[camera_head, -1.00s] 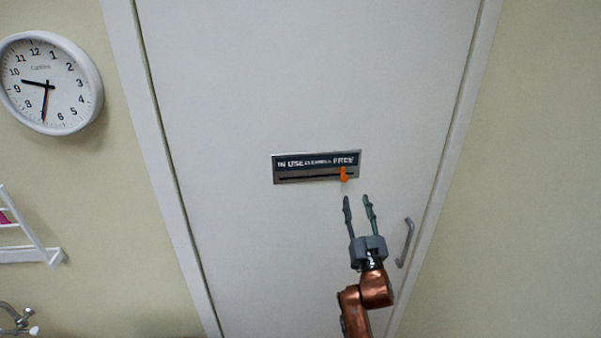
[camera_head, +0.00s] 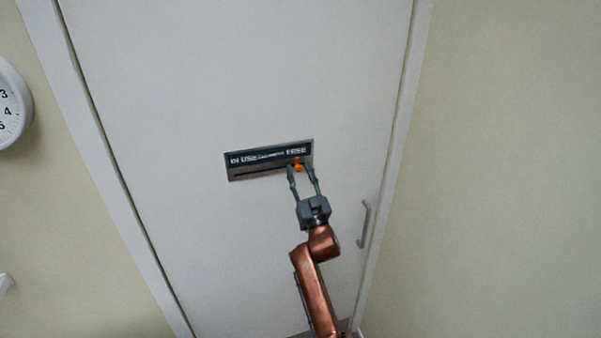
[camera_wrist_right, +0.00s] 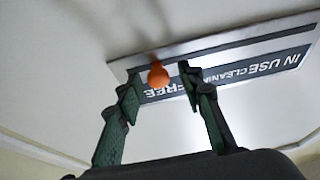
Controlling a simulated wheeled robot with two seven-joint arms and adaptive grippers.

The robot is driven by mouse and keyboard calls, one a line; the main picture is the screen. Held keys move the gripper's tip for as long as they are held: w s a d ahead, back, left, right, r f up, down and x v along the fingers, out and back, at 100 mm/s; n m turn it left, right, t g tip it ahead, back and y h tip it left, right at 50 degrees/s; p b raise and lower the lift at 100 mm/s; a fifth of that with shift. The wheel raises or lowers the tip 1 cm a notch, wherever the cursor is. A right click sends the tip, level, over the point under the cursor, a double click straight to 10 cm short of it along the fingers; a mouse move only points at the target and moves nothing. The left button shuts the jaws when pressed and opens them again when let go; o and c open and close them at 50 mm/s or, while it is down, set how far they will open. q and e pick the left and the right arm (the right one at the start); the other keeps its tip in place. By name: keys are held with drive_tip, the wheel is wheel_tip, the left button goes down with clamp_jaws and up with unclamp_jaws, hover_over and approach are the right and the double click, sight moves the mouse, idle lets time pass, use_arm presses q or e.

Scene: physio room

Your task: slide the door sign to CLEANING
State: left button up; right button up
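The door sign (camera_head: 245,171) is a dark and silver plate on the white door, lettered IN USE, CLEANING and FREE from left to right in the head view. Its orange slider knob (camera_head: 298,165) sits under FREE, at the sign's right end. The sign (camera_wrist_right: 225,68) looks upside down in the right wrist view, with the orange knob (camera_wrist_right: 158,75) between the fingertips. My right gripper (camera_head: 302,166) is open, one finger on each side of the knob. I cannot tell whether either finger touches it. My left gripper is in no view.
The white door (camera_head: 240,80) fills the middle, with a grey handle (camera_head: 364,224) low on its right, just right of my right gripper. A wall clock (camera_head: 12,105) is cut off at the left edge. The door face around the sign is clear.

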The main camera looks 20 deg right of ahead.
clamp_jaws()
idle(0.6)
